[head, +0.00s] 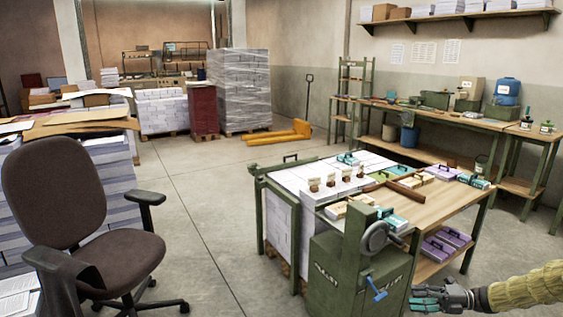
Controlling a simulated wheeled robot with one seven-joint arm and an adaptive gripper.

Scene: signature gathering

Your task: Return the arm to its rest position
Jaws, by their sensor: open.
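My gripper (424,299) shows at the bottom right edge of the head view. It is dark with teal finger parts and points left. My arm comes in from the right edge in a yellow-brown sleeve. The gripper is open, and nothing shows between its fingers. It is in front of the right part of the work table (440,203), lower in the picture than the tabletop, and appears apart from it. The rest of my arm is outside the view.
A green machine (345,278) with a wheel stands just left of my gripper. Purple bundles (440,246) lie on the table's lower shelf. A brown office chair (62,205) is at the left. Open floor (205,225) lies between chair and table.

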